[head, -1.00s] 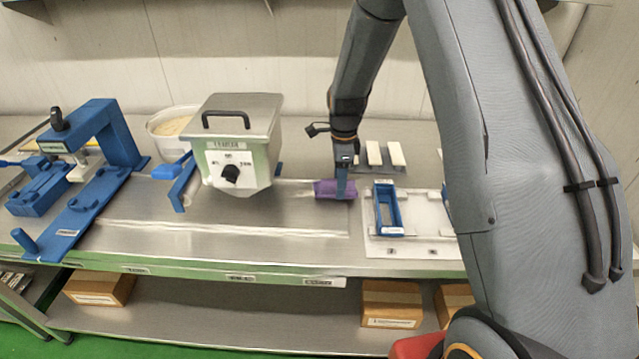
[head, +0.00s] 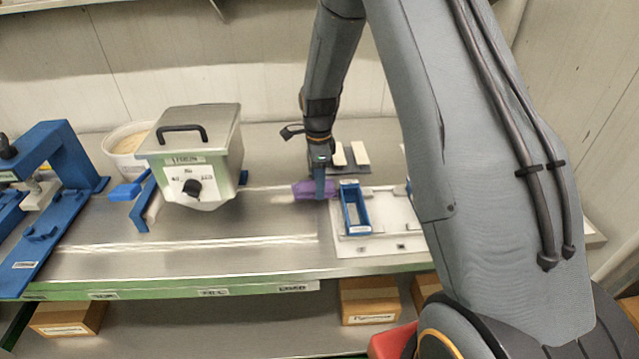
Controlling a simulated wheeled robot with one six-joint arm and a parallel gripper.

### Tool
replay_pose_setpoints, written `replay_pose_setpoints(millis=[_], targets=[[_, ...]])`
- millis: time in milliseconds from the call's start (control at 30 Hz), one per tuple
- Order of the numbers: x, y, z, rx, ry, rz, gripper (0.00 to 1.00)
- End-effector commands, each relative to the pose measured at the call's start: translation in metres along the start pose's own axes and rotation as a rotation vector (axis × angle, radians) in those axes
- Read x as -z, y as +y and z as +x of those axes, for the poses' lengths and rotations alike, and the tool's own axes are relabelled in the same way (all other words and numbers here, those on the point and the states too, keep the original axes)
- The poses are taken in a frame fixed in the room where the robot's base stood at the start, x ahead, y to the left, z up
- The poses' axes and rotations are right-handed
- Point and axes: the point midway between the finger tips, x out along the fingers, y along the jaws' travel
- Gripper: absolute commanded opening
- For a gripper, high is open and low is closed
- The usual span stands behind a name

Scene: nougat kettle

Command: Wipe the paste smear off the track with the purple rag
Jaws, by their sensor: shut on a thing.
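The purple rag (head: 303,190) is held in my gripper (head: 320,192) at the right end of the rear track (head: 262,188). The rag is low, at the track's surface; whether it presses on it I cannot tell. My gripper is shut on the rag. A pale patch, perhaps the paste smear (head: 284,199), shows just left of the rag. The rag and gripper hide part of the track there. A second pale track line (head: 190,243) runs along the front of the table.
The metal kettle (head: 195,155) with its dial stands left of the rag. A blue frame (head: 355,208) on a white plate stands close on the right. A blue press (head: 45,190) and a white tub (head: 125,145) are at left. The front table middle is clear.

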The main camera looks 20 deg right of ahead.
Motion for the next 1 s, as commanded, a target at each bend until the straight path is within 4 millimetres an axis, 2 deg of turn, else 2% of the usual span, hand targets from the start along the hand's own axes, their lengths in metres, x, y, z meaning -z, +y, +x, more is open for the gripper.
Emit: replay_pose_setpoints(millis=[100, 500, 1000], targets=[[-0.001, 0.0, -0.014, 0.001, 0.0, -0.002, 0.33], [-0.001, 0.0, -0.048, 0.001, 0.0, -0.001, 0.33], [-0.001, 0.0, -0.056, 0.001, 0.0, -0.001, 0.33]])
